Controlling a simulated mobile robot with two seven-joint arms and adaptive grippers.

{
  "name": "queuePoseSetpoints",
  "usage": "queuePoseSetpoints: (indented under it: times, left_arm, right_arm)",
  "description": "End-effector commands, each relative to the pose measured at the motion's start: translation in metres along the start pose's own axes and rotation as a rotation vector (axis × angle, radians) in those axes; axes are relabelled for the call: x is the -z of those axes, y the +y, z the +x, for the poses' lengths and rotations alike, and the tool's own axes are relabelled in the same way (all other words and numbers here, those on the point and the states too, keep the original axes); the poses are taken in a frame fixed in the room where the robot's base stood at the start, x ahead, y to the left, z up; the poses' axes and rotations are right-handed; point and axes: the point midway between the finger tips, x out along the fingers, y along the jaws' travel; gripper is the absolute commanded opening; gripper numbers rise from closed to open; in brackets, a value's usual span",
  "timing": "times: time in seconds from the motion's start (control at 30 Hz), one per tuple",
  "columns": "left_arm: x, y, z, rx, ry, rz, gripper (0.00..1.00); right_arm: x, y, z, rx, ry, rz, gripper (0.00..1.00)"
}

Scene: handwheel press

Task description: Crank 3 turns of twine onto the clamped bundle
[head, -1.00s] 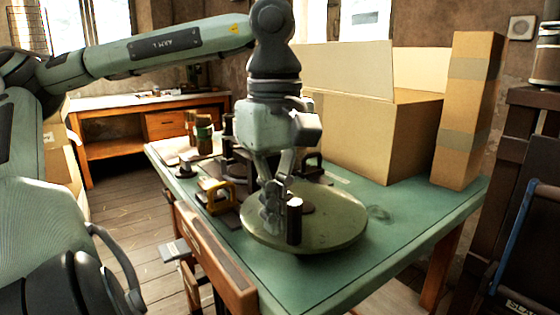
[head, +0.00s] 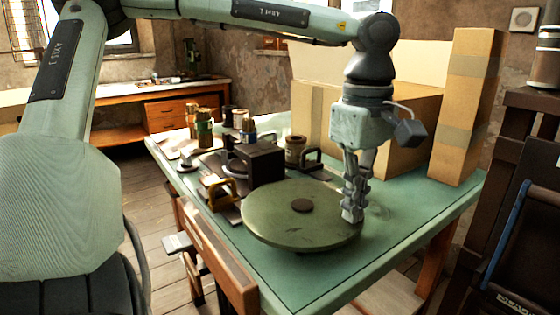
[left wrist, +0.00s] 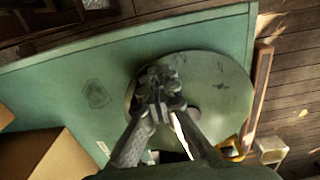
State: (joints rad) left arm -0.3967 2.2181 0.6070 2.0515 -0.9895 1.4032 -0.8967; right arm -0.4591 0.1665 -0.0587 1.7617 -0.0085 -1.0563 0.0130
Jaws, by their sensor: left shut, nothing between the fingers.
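The round green handwheel (head: 285,230) lies flat on the bench, its dark hub (head: 302,205) in plain view. It also shows in the left wrist view (left wrist: 225,85). Its upright crank handle cannot be made out; my gripper may hide it. My left gripper (head: 352,214) points down at the wheel's right rim, fingers shut with nothing between them; the left wrist view shows the fingertips (left wrist: 160,82) over the rim. A dark block-shaped fixture (head: 264,165) stands behind the wheel. I cannot make out the clamped bundle or twine. My right gripper is not in view.
A yellow-handled piece (head: 221,193) sits left of the wheel. Banded bundles (head: 204,132) and small jars stand at the bench's back left. A large open carton (head: 410,115) and a tall box (head: 468,110) stand right of my gripper. The front right bench top is clear.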

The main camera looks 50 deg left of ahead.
Motion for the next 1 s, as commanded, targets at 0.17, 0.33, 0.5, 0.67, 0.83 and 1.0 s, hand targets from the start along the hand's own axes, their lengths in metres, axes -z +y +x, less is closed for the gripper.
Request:
queuePoseSetpoints:
  times: [0.17,0.33,0.5,0.67,0.83,1.0]
  left_arm:
    - [0.007,0.015,-0.001,-0.001,0.001,-0.002,0.0]
    - [0.02,0.034,-0.001,-0.002,0.002,-0.002,0.0]
    - [0.037,0.048,-0.001,-0.001,0.002,-0.002,0.0]
    - [0.056,0.057,-0.002,-0.001,0.001,-0.003,0.0]
    - [0.077,0.062,-0.001,-0.002,0.0,-0.003,0.0]
    - [0.099,0.062,-0.001,-0.003,0.0,-0.003,0.0]
  right_arm:
    - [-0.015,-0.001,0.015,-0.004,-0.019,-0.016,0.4]
    - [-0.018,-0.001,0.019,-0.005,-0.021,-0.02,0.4]
    - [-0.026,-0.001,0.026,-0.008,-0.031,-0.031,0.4]
    - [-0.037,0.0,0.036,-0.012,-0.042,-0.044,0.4]
    - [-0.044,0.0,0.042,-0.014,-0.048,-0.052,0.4]
    - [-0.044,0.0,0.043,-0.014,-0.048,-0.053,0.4]
